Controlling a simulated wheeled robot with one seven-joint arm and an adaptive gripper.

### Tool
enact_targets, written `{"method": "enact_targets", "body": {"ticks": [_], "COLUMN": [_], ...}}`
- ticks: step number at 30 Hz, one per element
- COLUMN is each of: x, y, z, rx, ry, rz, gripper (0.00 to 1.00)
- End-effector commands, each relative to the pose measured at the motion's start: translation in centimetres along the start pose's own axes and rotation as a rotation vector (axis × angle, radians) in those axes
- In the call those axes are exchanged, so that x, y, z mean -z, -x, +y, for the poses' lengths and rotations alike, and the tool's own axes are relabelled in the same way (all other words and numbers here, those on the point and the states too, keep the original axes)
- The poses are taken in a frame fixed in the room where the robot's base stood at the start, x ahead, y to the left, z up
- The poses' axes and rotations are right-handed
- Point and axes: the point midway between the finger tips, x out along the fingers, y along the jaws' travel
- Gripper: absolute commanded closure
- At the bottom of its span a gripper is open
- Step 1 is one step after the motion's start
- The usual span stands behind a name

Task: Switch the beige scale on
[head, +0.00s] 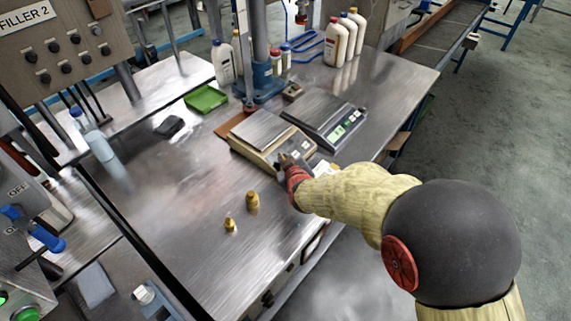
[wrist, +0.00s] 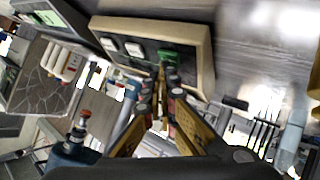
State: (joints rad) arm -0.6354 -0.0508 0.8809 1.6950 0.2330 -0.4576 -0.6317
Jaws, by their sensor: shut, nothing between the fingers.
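The beige scale (head: 243,143) stands on the steel table with its metal pan on top and its control panel facing my arm. My gripper (head: 286,158) is at the front panel and hides part of it. In the wrist view the beige scale (wrist: 207,62) shows its panel with two pale buttons (wrist: 122,46) and a green one or lit area (wrist: 170,56). My gripper (wrist: 162,72) is shut and empty, its fingertips right at the green part. I cannot tell whether they touch it.
A dark scale (head: 318,112) with a lit display stands close behind and right. Two brass weights (head: 252,201) stand in front on the table. A green tray (head: 206,99) and several bottles (head: 337,42) are farther back.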

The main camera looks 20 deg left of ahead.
Motion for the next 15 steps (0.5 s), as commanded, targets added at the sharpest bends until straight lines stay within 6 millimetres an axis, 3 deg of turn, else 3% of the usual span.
{"method": "enact_targets", "body": {"ticks": [15], "x": [-0.33], "y": [-0.41], "z": [-0.32], "rx": [0.0], "ry": [0.0], "rz": [0.0], "gripper": [1.0]}}
